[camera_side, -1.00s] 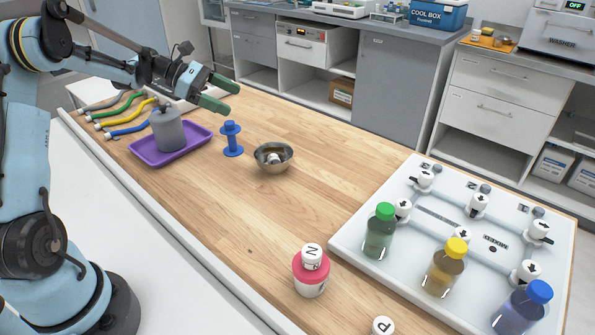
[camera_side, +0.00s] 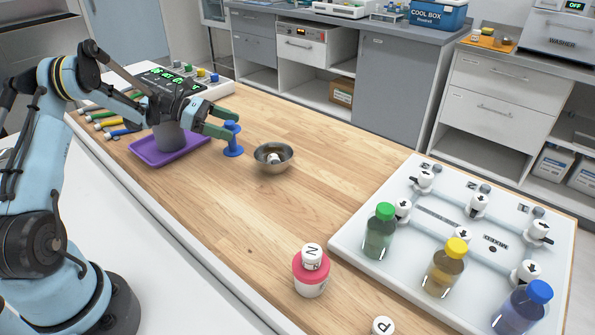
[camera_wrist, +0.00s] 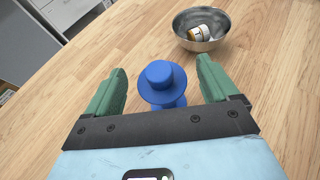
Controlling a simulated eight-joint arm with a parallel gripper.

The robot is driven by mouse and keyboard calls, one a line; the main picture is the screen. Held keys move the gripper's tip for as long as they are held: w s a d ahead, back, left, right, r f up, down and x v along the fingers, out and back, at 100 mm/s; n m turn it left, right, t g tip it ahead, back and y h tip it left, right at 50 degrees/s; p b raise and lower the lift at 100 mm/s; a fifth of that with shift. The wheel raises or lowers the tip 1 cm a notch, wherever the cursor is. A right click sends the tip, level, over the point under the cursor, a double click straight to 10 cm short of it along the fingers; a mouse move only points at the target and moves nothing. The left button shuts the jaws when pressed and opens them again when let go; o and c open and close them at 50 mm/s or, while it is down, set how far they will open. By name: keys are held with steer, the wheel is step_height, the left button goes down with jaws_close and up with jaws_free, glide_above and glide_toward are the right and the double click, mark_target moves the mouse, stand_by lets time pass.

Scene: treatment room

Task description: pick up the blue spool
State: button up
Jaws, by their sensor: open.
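The blue spool (camera_side: 233,146) stands upright on the wooden table, between the purple tray and the metal bowl. In the wrist view the spool (camera_wrist: 162,84) lies between my two green fingers, seen from above. My gripper (camera_side: 228,131) is open, with its green fingertips at the upper part of the spool in the side view. In the wrist view my gripper (camera_wrist: 162,78) shows a gap between each finger and the spool. The fingers partly hide the spool's upper part in the side view.
Bottles and a white valve board (camera_side: 350,242) are far right. The table's middle is clear.

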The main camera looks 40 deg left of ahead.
steer(key=shift+w+d+f, duration=0.25)
steer(key=shift+w+d, duration=0.15)
steer(key=shift+d, duration=0.05)
steer(key=shift+c, duration=0.4)
steer(key=c, duration=0.9)
